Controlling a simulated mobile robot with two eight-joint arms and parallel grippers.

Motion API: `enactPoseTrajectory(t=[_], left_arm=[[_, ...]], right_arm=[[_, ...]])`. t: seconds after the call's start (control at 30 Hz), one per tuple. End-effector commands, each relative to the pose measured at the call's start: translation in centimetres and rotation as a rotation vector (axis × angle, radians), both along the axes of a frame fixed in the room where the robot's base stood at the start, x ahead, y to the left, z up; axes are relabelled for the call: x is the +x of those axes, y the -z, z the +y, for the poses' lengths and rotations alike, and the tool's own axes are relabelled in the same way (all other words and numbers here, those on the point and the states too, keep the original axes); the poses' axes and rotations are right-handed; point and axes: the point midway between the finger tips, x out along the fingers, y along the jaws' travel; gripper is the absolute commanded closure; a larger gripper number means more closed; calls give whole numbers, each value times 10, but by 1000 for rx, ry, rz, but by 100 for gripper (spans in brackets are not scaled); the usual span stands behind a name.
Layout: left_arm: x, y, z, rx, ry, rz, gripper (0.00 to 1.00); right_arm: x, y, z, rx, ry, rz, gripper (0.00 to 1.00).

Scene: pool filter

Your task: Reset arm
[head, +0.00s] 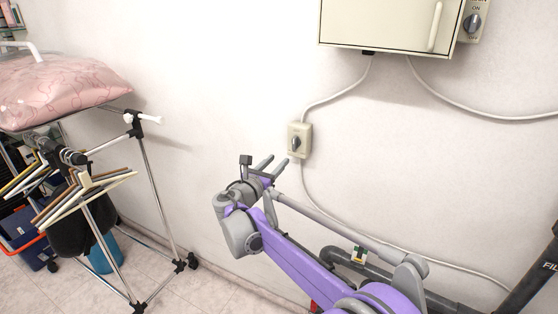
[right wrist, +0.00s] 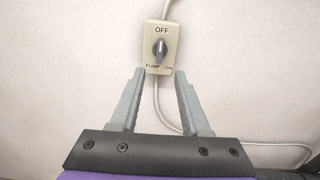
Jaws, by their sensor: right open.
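My right gripper (head: 276,167) is raised near the white wall in the head view. Its two grey fingers are apart and empty, and they point at a small beige switch box (head: 299,140). In the right wrist view, the open fingers (right wrist: 158,75) are below and to either side of that box (right wrist: 160,47). The box has a dark knob (right wrist: 160,46) standing upright, with "OFF" above it and "PUMP" and "ON" below. A gap shows between the fingers and the knob. My left gripper is not in view.
A beige wall cabinet (head: 385,24) hangs above, with cables running down the wall. A metal rack (head: 155,190) with hangers and a pink bag (head: 60,88) stands at the left. A dark pipe (head: 385,274) runs low at the right. Tiled floor (head: 215,290) is bare beside the rack.

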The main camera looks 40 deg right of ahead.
Motion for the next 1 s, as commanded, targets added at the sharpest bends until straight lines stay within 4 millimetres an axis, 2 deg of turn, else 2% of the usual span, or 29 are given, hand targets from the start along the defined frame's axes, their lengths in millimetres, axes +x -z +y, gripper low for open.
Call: enactPoseTrajectory(t=[0.43,0.57,0.67,0.77,0.87,1.0], left_arm=[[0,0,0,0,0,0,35],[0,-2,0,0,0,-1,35],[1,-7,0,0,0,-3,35],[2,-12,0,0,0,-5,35],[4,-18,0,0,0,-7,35],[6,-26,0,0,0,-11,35]], right_arm=[[0,0,0,2,0,-1,54],[-12,4,3,77,5,-47,54],[-38,15,10,242,23,-147,54],[-76,35,25,484,72,-295,54],[-116,60,47,741,149,-455,54],[-171,96,85,1087,303,-668,54]])
